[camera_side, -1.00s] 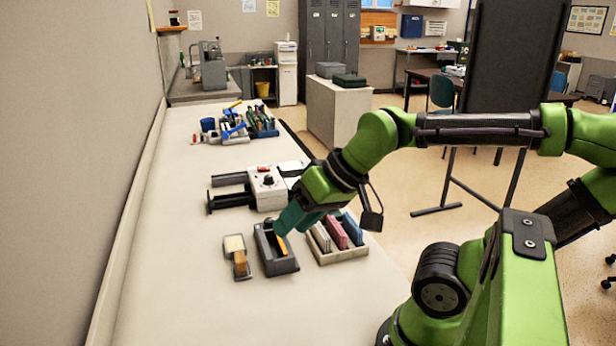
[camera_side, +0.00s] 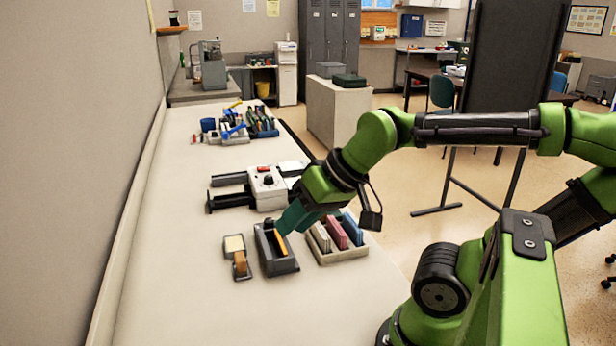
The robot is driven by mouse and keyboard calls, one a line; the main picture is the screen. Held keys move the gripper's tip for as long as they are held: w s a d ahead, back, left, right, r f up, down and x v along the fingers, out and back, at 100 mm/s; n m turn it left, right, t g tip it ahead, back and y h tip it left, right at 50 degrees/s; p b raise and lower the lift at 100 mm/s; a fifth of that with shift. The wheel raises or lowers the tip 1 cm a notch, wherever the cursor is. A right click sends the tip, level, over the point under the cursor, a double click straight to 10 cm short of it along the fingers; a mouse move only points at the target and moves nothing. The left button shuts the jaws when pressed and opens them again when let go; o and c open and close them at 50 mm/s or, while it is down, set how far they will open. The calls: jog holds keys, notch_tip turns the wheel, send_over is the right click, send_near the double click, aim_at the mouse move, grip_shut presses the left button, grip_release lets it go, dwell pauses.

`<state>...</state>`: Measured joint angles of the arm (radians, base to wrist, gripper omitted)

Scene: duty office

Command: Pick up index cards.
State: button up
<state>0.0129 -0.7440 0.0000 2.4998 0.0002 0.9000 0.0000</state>
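Several upright card-like pieces, pale, pink-red (camera_side: 336,232) and blue (camera_side: 352,228), stand in a beige tray (camera_side: 345,257) on the counter. They may be the index cards. Left of it is a dark grey open box (camera_side: 281,267) with an orange-yellow piece (camera_side: 280,243) upright inside. My gripper (camera_side: 283,227), with teal fingers, points down and left at the grey box's upper end, close to the orange-yellow piece. I cannot tell whether it touches the piece. The fingers overlap in this view, so their opening is hidden.
A small dispenser-like item (camera_side: 237,257) stands left of the grey box. Behind is a light grey device (camera_side: 268,188) with a red button and dark bars. Farther back are pen holders (camera_side: 262,122) and a blue cup (camera_side: 208,124). The near counter is clear.

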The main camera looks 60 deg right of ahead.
jog(key=w+d+f+m+g+h, duration=0.25)
jog(key=w+d, duration=0.25)
jog(key=d, duration=0.5)
jog(key=m+g, duration=0.2)
jog(key=g, duration=0.3)
send_near(321, 228)
jog(key=shift+y, duration=0.25)
jog(key=f, duration=0.5)
jog(key=shift+s+d+f, duration=0.1)
jog(key=shift+s+d, duration=0.05)
jog(key=shift+s, duration=0.15)
jog(key=f, duration=0.5)
jog(key=shift+w+f, duration=0.15)
jog(key=shift+w, duration=0.05)
grip_shut()
